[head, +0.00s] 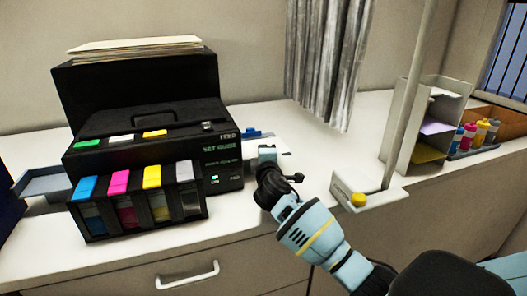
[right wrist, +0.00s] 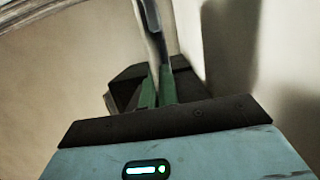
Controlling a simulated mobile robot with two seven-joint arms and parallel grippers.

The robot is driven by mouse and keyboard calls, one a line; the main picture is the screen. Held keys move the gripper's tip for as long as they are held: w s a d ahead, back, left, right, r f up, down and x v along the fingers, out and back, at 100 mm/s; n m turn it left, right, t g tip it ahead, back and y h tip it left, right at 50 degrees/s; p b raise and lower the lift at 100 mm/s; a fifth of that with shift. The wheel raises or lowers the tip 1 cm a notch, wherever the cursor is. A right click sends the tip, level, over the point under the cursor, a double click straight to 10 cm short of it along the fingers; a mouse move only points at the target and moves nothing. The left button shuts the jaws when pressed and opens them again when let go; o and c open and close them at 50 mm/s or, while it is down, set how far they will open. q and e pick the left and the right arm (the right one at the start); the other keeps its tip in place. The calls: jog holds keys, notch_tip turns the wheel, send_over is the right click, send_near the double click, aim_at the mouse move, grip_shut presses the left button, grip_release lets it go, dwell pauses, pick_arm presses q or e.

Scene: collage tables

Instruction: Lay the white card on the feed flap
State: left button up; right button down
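A black printer (head: 150,150) stands on the white counter at the left. Which part of it is the feed flap I cannot tell; a tall black rear part (head: 135,85) rises at its back. My right gripper (head: 266,150) is just right of the printer, low over the counter. In the right wrist view its green fingers (right wrist: 158,90) are close together on a thin pale strip (right wrist: 157,50), which looks like the white card seen edge-on. A white sheet (head: 272,146) shows beside the gripper in the head view. My left gripper is out of view.
Pale sheets (head: 135,46) lie on top of the printer's rear part. Coloured ink tanks (head: 130,205) stand at its front. A post on a white base (head: 372,196), a shelf unit (head: 425,125) and small bottles (head: 475,135) stand to the right. A grey curtain (head: 325,60) hangs behind.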

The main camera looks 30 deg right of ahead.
jog(key=c, duration=1.6)
grip_release()
jog(key=shift+v, duration=3.9)
